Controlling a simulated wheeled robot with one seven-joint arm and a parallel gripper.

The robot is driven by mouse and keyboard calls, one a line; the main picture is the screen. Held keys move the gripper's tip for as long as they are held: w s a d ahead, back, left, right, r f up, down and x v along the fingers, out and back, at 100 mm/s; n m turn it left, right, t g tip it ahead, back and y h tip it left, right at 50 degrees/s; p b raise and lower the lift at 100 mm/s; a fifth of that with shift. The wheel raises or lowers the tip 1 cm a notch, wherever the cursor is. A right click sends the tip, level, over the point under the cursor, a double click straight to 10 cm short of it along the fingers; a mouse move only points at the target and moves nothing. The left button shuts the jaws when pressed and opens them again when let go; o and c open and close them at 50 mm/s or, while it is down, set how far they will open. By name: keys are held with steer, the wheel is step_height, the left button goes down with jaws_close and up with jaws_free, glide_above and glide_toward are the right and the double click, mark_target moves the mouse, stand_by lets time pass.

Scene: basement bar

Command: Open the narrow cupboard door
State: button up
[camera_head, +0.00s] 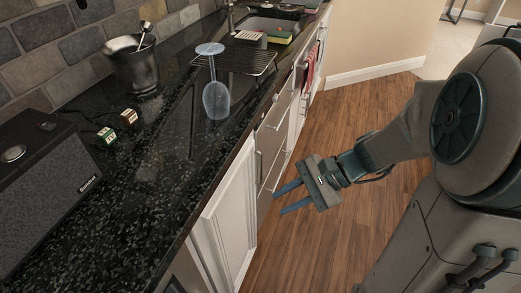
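A white panelled cupboard door (228,222) stands below the dark counter, in the near part of the cabinet row. I cannot tell for sure whether it is the narrow one, or whether it is fully shut. My gripper (279,203) is to the right of this door, over the wood floor, with its fingers pointing left towards the cabinet fronts. Its two blue fingers are apart with nothing between them. It appears clear of the door and handles. A metal bar handle (258,167) shows on the front just beyond the white door. The lower cabinet edge is partly out of frame.
The black speckled counter (150,190) holds a speaker (48,165), a metal bucket (134,66), an upside-down wine glass (215,98) and a wire rack (248,60). A red towel (311,66) hangs farther along the fronts. The wood floor (345,115) is clear between cabinets and arm.

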steer(key=w+d+f+m+t+y+b, duration=0.1)
steer(key=w+f+m+t+y+b, duration=0.4)
steer(key=w+f+m+b, duration=0.3)
steer(key=m+t+b, duration=0.2)
steer(key=m+t, duration=0.3)
steer(key=m, duration=0.1)
glide_toward(260, 166)
steer(key=x, duration=0.3)
steer(key=b+x, duration=0.1)
steer(key=x, duration=0.6)
steer(key=shift+w+f+b, duration=0.3)
steer(key=shift+f, duration=0.05)
steer(key=shift+d, duration=0.1)
jaws_close()
